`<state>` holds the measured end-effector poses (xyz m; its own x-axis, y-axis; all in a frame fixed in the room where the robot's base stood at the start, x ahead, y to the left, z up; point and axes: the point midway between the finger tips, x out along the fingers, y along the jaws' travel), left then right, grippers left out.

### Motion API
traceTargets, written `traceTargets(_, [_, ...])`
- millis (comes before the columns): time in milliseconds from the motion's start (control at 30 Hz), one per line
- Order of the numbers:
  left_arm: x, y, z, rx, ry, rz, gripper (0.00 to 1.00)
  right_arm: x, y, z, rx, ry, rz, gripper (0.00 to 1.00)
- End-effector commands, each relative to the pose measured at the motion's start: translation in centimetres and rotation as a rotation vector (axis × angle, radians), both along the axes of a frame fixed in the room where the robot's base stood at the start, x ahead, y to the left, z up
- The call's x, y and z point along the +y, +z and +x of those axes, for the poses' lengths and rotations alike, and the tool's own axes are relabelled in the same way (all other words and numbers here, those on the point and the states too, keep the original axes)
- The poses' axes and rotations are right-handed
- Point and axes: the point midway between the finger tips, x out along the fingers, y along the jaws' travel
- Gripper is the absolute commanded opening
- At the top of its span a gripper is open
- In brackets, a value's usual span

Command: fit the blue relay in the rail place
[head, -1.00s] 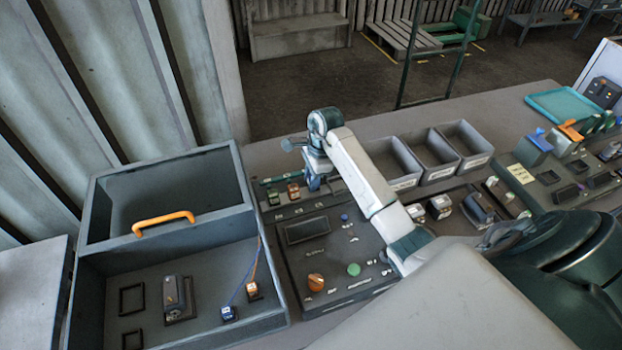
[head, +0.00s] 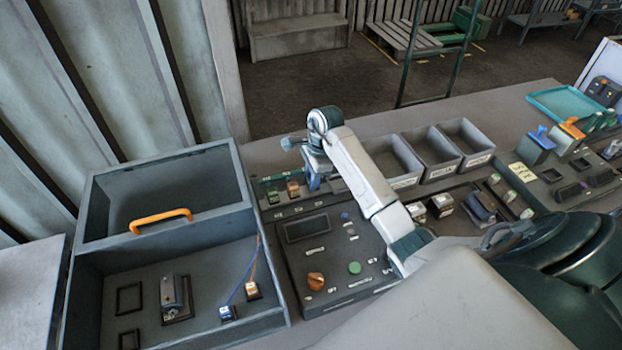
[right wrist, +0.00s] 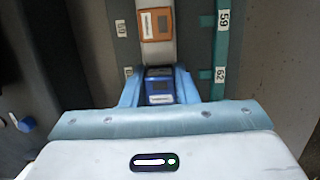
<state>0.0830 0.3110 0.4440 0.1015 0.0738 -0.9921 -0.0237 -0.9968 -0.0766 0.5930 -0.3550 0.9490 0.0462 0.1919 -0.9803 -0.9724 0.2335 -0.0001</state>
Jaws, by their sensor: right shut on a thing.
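My right gripper (head: 314,182) is over the back of the control panel and points down. In the right wrist view its blue fingers (right wrist: 158,98) are shut on the blue relay (right wrist: 159,86), one on each side. The relay sits in line with the grey rail, just below an orange relay (right wrist: 156,24). I cannot tell whether it is seated or held slightly above the rail. In the head view the gripper hides the blue relay. The orange relay (head: 293,189) and a green relay (head: 273,197) stand to its left. My left gripper is not in view.
A teal strip with number tags (right wrist: 221,50) runs beside the rail. The panel (head: 330,255) has an orange knob (head: 315,281) and a green button (head: 354,268). Grey bins (head: 398,160) stand to the right. An open box with an orange handle (head: 160,221) is at left.

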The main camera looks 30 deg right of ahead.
Motion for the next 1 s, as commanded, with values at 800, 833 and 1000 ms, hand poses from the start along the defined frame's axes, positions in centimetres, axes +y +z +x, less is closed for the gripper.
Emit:
traceTargets(800, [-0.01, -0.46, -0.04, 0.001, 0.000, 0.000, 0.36, 0.00, -0.42, -0.01, 0.000, 0.000, 0.000, 0.07])
traceTargets(833, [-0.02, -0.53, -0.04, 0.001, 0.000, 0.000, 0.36, 0.00, -0.49, -0.01, 0.000, 0.000, 0.000, 0.07])
traceTargets(1000, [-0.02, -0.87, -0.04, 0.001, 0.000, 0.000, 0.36, 0.00, -0.84, -0.01, 0.000, 0.000, 0.000, 0.07])
